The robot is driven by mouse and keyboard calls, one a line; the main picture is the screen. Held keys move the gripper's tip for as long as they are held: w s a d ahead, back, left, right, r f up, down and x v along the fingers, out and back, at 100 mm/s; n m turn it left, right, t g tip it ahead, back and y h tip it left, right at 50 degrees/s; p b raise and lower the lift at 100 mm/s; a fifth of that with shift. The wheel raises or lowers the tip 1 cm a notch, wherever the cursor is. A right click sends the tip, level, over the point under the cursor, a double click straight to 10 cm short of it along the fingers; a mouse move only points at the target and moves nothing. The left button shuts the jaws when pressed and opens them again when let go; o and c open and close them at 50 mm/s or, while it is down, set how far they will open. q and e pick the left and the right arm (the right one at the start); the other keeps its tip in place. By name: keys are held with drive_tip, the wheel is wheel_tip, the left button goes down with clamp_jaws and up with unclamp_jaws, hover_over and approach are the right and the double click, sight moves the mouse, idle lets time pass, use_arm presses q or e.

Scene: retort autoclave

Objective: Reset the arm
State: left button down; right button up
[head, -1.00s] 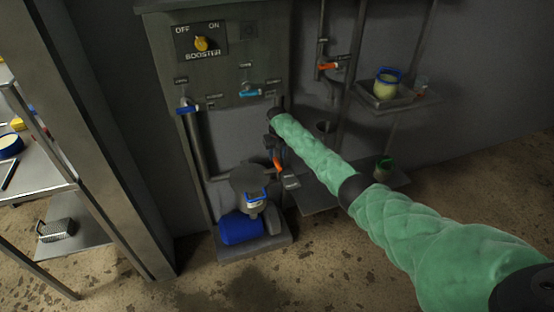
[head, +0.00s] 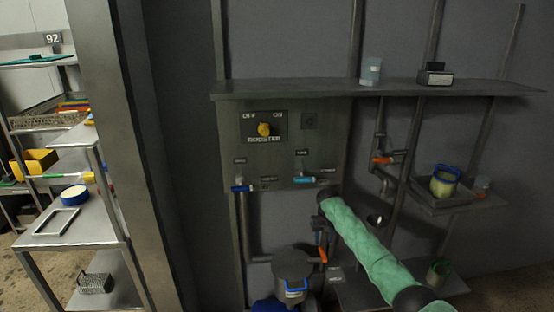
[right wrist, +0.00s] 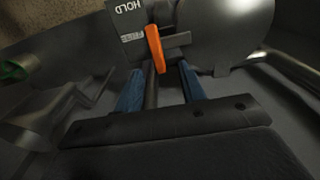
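My right arm, in a green sleeve (head: 365,245), reaches in from the lower right of the head view. My right gripper (head: 320,238) is small and dark there, in front of the pipework below the booster panel (head: 290,155). In the right wrist view my right gripper (right wrist: 160,72) shows two blue fingers standing apart. An orange lever (right wrist: 155,48) has its end between or just beyond the fingertips; I cannot tell whether they touch. The lever also shows in the head view (head: 323,254). A HOLD label (right wrist: 127,12) is beside it. My left gripper is not in view.
A shelf (head: 380,88) runs above the panel, with a jar (head: 371,71) on it. A small tray (head: 470,203) at right holds a blue-rimmed jar (head: 445,182). A post (head: 130,150) and metal racks (head: 85,228) stand at left. A pump tank (head: 293,265) is below the panel.

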drive_tip(key=s+a+f+n, duration=0.1)
drive_tip(key=s+a+f, duration=0.35)
drive_tip(key=s, duration=0.25)
drive_tip(key=s+a+f+n, duration=0.1)
drive_tip(key=s+a+f, duration=0.35)
drive_tip(key=s, duration=0.35)
drive_tip(key=s+a+f+t+y, duration=0.1)
drive_tip(key=s, duration=0.7)
drive_tip(key=s+a+f, duration=0.2)
drive_tip(key=s, duration=0.5)
drive_tip(key=s+d+r+t, duration=0.15)
drive_tip(key=s+r, duration=0.35)
drive_tip(key=s, duration=0.6)
drive_tip(key=s+d+r, duration=0.3)
drive_tip(key=s+r, duration=0.1)
drive_tip(key=s, duration=0.6)
drive_tip(key=s+d+r+t, duration=0.15)
drive_tip(key=s+r, duration=0.35)
drive_tip(key=s, duration=0.6)
drive_tip(key=s+a+f+g, duration=0.2)
drive_tip(key=s+a+f, duration=0.1)
drive_tip(key=a+f, duration=0.2)
drive_tip(key=shift+s+a+f+g, duration=0.25)
drive_tip(key=shift+s+f+g, duration=0.1)
drive_tip(key=shift+f, duration=0.15)
